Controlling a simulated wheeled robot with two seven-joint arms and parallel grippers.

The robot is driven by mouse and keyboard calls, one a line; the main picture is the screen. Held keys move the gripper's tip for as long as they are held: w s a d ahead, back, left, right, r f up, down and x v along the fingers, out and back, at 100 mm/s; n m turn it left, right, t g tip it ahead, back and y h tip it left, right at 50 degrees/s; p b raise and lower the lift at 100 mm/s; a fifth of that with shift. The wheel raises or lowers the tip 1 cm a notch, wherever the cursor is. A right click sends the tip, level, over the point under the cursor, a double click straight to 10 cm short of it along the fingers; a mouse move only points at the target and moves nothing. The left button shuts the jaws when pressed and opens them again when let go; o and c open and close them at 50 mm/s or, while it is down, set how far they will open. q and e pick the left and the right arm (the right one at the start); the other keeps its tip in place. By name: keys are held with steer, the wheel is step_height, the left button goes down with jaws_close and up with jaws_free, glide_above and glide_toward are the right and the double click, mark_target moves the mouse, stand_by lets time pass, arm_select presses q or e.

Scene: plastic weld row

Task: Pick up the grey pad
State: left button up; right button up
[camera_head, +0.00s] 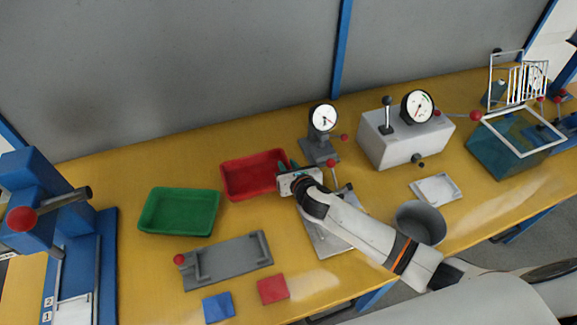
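I cannot make out a grey pad for certain in the head view; it may be hidden by my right arm or gripper. A blue pad (218,306) and a red pad (272,289) lie flat on the yellow bench near its front edge. My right gripper (286,166) is at the right edge of the red tray (235,193), its teal fingertips pointing away from me. Its fingers are too small and partly covered to show whether they are open or shut. My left gripper is out of view.
A green tray (180,232) and grey clamp fixture (225,262) stand left. A blue press (38,215) is far left. A dial gauge stand (322,125), grey control box (400,145), white tray (437,190), grey cup (420,222) and teal bin (500,158) stand right.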

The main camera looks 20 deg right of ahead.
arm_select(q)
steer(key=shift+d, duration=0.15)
arm_select(e)
steer(key=shift+r, duration=0.2)
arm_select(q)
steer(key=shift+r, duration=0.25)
arm_select(e)
steer(key=v, duration=1.1)
steer(key=shift+s, duration=0.1)
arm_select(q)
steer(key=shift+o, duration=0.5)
arm_select(e)
steer(key=shift+s+r, duration=0.2)
steer(key=shift+s, duration=0.2)
